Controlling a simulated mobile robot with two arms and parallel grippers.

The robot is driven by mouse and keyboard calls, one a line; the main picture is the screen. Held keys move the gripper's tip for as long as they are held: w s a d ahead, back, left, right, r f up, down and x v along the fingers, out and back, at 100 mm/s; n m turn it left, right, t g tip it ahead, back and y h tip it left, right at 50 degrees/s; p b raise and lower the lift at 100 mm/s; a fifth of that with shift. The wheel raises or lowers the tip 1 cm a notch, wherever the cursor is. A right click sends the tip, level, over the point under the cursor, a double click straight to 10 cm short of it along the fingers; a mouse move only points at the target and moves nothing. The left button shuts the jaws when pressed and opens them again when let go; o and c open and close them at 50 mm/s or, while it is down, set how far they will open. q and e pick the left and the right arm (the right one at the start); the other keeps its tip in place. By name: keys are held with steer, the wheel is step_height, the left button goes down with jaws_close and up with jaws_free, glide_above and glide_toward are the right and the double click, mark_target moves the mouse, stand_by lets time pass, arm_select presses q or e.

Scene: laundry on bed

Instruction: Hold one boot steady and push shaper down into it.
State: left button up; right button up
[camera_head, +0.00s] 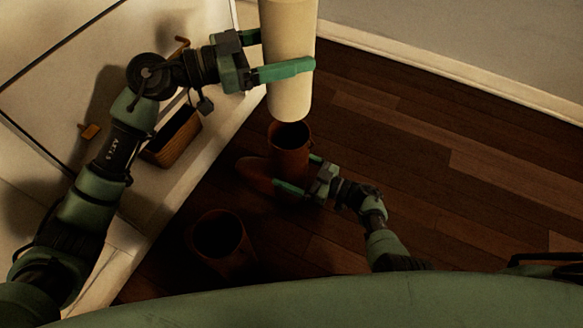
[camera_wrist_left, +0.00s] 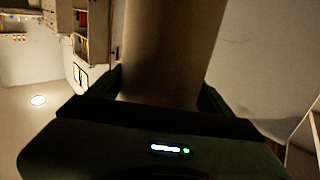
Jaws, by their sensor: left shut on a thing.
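The shaper is a long cream cylinder (camera_head: 288,95), upright, its lower end above or just over the mouth of a brown boot (camera_head: 289,138) on the floor. My left gripper (camera_head: 285,54) is shut on the shaper, one finger on each side. In the left wrist view the shaper (camera_wrist_left: 168,50) fills the middle between the dark fingers. My right gripper (camera_head: 304,174) is low at the boot's shaft, with its fingers on either side of it; whether they press on it I cannot tell. The boot's toe points left. A second brown boot (camera_head: 221,240) stands upright nearby, its opening empty.
The dark wooden floor (camera_head: 430,180) is clear to the right, up to the white skirting board (camera_head: 460,70).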

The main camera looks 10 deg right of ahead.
mark_target(288, 102)
steer(key=shift+c, duration=1.1)
arm_select(q)
steer(key=shift+f, duration=6.5)
steer(key=o, duration=1.5)
steer(key=shift+c, duration=0.2)
steer(key=s+a, duration=0.2)
steer(key=a, duration=0.9)
steer(key=shift+s+a, duration=0.2)
steer(key=shift+a, duration=0.2)
arm_select(e)
steer(key=o, duration=1.8)
steer(key=shift+c, duration=0.2)
